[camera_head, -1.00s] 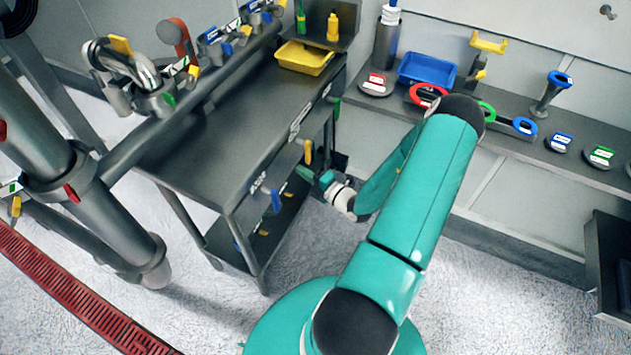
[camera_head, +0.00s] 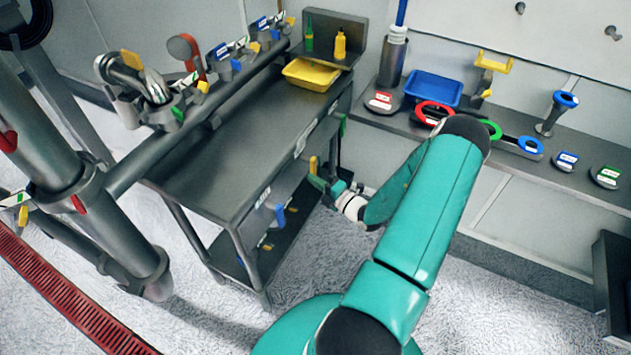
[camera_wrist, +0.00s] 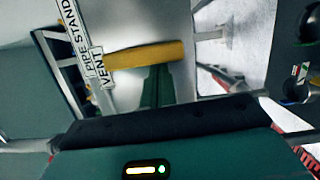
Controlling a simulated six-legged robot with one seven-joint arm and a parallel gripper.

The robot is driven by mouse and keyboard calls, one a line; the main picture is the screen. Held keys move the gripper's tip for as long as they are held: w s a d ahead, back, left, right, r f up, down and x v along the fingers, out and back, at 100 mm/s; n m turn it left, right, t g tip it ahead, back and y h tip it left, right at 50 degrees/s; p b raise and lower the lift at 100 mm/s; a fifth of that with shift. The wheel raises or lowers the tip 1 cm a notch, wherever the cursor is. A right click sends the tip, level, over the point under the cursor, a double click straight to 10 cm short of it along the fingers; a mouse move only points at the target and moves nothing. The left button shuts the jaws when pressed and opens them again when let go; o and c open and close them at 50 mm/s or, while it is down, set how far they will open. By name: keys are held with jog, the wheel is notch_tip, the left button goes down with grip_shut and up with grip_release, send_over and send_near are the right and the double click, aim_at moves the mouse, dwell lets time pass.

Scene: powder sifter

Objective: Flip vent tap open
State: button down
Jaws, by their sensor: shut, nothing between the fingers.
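The vent tap's yellow lever (camera_head: 312,165) stands at the side of the dark pipe-stand bench. In the wrist view the yellow lever (camera_wrist: 145,55) lies nearly level across the picture, beside a white label reading VENT (camera_wrist: 97,67). My gripper (camera_head: 318,183) is shut and empty, close beside the lever in the head view. In the wrist view the dark green fingers of my gripper (camera_wrist: 156,72) meet the lever's lower edge in the picture. I cannot tell whether they touch it. The tap's body behind the lever is hidden.
A blue lever (camera_head: 280,215) is on the same bench side, nearer the camera. The bench top (camera_head: 235,135) is mostly clear, with a yellow tray (camera_head: 312,75) at its far end. A wall shelf (camera_head: 515,160) with coloured rings stands right. Thick pipes (camera_head: 45,130) stand left.

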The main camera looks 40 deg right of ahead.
jog(key=shift+w+d+f+n, duration=0.1)
jog(key=shift+d+f+n, duration=0.1)
jog(key=shift+n, duration=0.4)
jog(key=w+d+r+n+t+y, duration=0.1)
jog(key=d+n+y, duration=0.3)
jog(key=n, duration=1.4)
jog(key=w+d+r, duration=0.1)
jog(key=d, duration=0.2)
jog(key=shift+w+d+r+t, duration=0.15)
jog(key=shift+w+r+t, duration=0.15)
jog(key=shift+r, duration=0.15)
